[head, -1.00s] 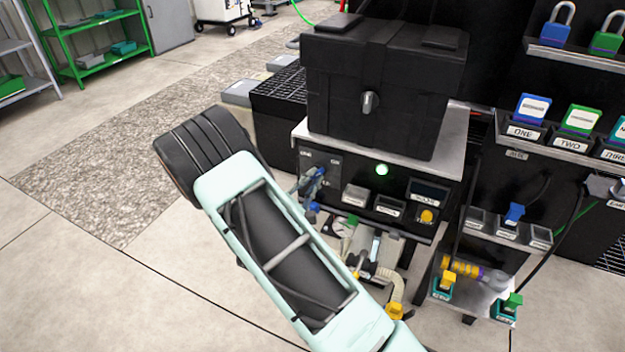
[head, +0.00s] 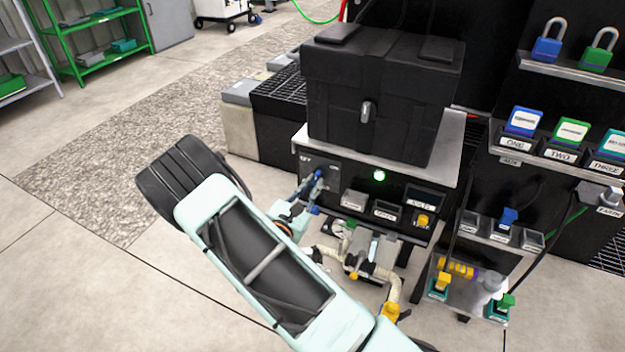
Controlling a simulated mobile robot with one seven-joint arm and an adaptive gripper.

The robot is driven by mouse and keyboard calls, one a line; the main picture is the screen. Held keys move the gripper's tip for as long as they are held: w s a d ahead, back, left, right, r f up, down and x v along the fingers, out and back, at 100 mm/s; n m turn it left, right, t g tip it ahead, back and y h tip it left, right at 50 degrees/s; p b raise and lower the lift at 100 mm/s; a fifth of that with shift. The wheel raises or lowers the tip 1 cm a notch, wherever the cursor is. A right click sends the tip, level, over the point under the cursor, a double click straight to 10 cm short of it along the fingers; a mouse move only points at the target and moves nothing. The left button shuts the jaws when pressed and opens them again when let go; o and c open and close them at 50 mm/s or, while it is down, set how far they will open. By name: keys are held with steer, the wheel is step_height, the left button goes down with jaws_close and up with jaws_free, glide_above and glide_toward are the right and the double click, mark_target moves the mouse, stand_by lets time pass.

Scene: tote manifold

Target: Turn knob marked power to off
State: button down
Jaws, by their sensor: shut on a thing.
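The dark control panel (head: 342,177) is on the front of the bench, under a black case. My gripper (head: 315,184) is at the panel's left part, its blue fingers shut on the small power knob there. The fingers hide most of the knob, so I cannot tell which way it points. Small white lettering sits on the panel just above the fingers, too small to read surely. A round indicator light (head: 379,176) on the panel glows green.
The black case (head: 385,95) stands on the bench top. Hoses and fittings (head: 360,262) lie below the panel. A rack with labelled tags and padlocks (head: 560,150) stands at the right. Open floor (head: 90,270) lies to the left.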

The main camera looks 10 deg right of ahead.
steer(key=n+p, duration=0.3)
steer(key=n, duration=0.3)
steer(key=shift+r+n+p, duration=0.1)
steer(key=shift+n+p, duration=0.2)
steer(key=shift+p, duration=0.05)
steer(key=shift+n+p, duration=1)
steer(key=shift+n, duration=1.2)
steer(key=c, duration=2)
jaws_free()
steer(key=v, duration=1.2)
steer(key=shift+s, duration=0.1)
